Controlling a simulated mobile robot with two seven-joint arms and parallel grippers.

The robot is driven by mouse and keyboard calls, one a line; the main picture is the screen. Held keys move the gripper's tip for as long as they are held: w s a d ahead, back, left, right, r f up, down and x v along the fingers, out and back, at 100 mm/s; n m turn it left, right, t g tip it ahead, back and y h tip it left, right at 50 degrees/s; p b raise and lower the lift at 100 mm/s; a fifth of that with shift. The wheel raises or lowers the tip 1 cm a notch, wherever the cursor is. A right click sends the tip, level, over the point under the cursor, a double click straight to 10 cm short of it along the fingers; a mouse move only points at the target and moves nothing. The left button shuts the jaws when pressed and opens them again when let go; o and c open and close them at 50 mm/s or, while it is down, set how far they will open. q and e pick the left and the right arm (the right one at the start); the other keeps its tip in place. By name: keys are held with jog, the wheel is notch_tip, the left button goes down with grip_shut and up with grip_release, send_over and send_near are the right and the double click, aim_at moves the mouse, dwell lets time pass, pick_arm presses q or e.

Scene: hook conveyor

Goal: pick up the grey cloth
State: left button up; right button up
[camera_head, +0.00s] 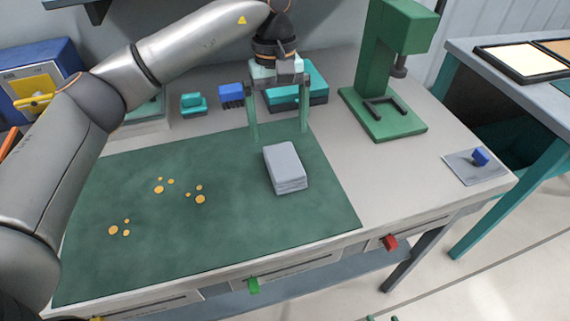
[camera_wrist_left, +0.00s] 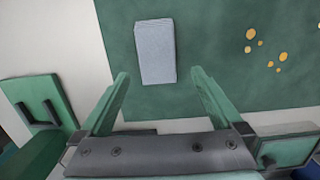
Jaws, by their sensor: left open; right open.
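The grey cloth (camera_head: 285,168) is a folded, layered block lying on the dark green mat (camera_head: 225,225), near the mat's right side. It also shows in the left wrist view (camera_wrist_left: 155,50), beyond the fingertips. My left gripper (camera_head: 279,135) is open and points down, its two green fingers apart with nothing between them. It is above and behind the cloth, not touching it. In the left wrist view, my left gripper (camera_wrist_left: 159,74) has its fingers spread wider than the cloth appears. Only the tips of my right gripper (camera_head: 382,318) show, apart, at the bottom edge.
Several orange spots (camera_head: 160,188) mark the mat left of the cloth. A green press (camera_head: 385,75) stands behind right. A teal box (camera_head: 297,90) and a small blue block (camera_head: 231,95) sit at the back.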

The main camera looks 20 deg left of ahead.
aim_at(285, 161)
pick_arm(q)
jog(key=f, duration=0.2)
jog(key=d+f, duration=0.1)
jog(key=f, duration=0.1)
jog(key=s+f, duration=0.1)
jog(key=f, duration=0.2)
jog(key=shift+d+f+p, duration=0.1)
jog(key=shift+d+p, duration=0.1)
jog(key=shift+p, duration=0.1)
jog(key=shift+c, duration=0.2)
jog(key=c, duration=1.2)
jog(key=shift+o, duration=0.2)
